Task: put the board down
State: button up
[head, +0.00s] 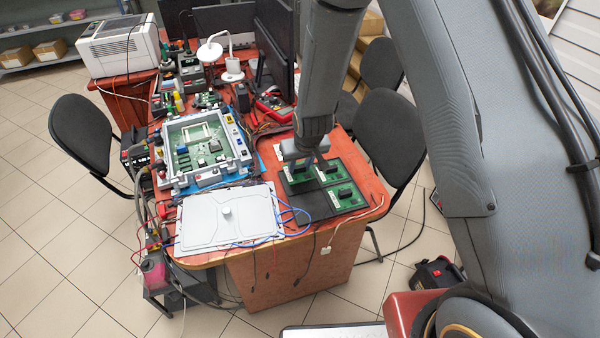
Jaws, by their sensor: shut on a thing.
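Green boards with black parts lie on a black mat (314,207) at the right front of the red table. One green board (346,198) is at the mat's front right, and another (346,166) is behind it. A third green board (298,187) shows at the left, below my gripper. My gripper (318,162) points down over the back of the mat and is shut on a board. The gripper and arm partly hide the boards there, and I cannot tell whether the held board touches the mat.
The front left part of the mat is bare. A white panel with a knob (228,222) lies left of it, with blue cable (290,213) between. An open grey case (205,146) stands behind the panel. Black chairs (392,130) flank the table, and a white printer (118,45) stands at the back.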

aim_at(300, 173)
jog(key=shift+f+p, duration=0.4)
jog(key=shift+f, duration=1.35)
jog(key=shift+f, duration=0.1)
jog(key=o, duration=1)
jog(key=b+v, duration=0.2)
jog(key=v, duration=1)
jog(key=s+d+r+m+g, duration=0.1)
jog(key=s+d+r, duration=0.3)
jog(key=s+d, duration=0.1)
jog(key=s+d+r+m, duration=0.1)
jog(key=s+d+r, duration=0.2)
jog(key=s+d, duration=0.2)
jog(key=s+d+r+m+g+h, duration=0.1)
jog(key=s+d+r, duration=0.3)
jog(key=s, duration=0.3)
jog(key=shift+s+d+r+g, duration=0.15)
jog(key=shift+d+r, duration=0.05)
jog(key=shift+d, duration=0.25)
jog(key=shift+s+d+r+g, duration=0.1)
jog(key=shift+d+r+g, duration=0.05)
jog(key=shift+d, duration=0.3)
